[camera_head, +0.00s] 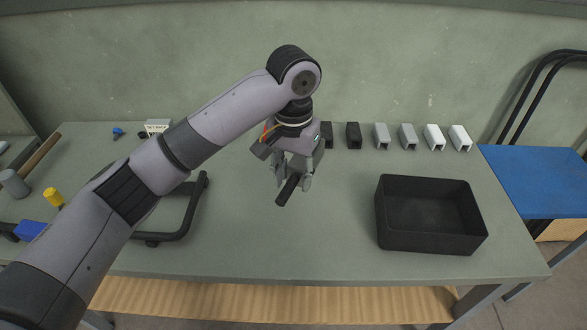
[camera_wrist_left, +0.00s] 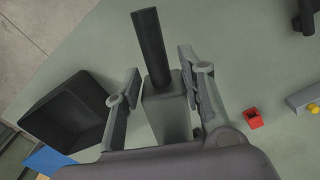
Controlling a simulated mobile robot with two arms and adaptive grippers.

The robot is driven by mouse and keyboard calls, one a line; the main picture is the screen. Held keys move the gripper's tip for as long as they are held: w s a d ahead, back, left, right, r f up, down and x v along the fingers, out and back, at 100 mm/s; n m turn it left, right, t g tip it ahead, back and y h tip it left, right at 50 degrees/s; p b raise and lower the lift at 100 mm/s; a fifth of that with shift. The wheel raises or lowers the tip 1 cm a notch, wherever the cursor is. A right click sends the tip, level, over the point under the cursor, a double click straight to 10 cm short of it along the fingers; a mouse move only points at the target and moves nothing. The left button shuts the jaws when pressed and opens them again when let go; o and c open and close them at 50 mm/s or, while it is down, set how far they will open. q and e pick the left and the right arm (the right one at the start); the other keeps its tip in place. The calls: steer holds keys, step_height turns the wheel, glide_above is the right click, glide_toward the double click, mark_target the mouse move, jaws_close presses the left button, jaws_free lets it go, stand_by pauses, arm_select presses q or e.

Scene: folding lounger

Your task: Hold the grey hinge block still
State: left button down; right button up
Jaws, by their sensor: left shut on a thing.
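The grey hinge block (camera_wrist_left: 168,108) sits between the two fingers of my left gripper (camera_head: 292,180) in the left wrist view. The left gripper (camera_wrist_left: 162,95) is shut on it. A dark round tube (camera_wrist_left: 149,45) sticks out of the block's far end. In the head view the same tube (camera_head: 288,190) points down and left below the fingers, over the table. The block itself is mostly hidden by the fingers there. I cannot tell whether the tube touches the table. My right gripper is not in view.
A black open bin (camera_head: 384,228) stands at the table's right. Several black, grey and white U-shaped pieces (camera_head: 407,136) line the back edge. A black bent frame (camera_head: 190,215) lies left of the gripper. A mallet (camera_head: 15,183) and a yellow-topped item (camera_head: 53,198) are far left.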

arm_select(q)
glide_above(293, 236)
steer(key=shift+f, duration=4.05)
steer(key=shift+w+f+b, duration=0.2)
steer(key=shift+f+b, duration=0.65)
steer(key=shift+f, duration=3.3)
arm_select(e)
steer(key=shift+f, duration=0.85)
arm_select(q)
steer(key=shift+f+p, duration=0.1)
steer(key=shift+p, duration=0.35)
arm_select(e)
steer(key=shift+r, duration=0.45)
arm_select(q)
steer(key=shift+f+p, duration=0.45)
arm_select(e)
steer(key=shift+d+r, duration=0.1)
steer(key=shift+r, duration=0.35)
arm_select(q)
steer(key=c, duration=1.6)
jaws_free()
steer(key=c, duration=0.8)
steer(key=c, duration=2.4)
jaws_free()
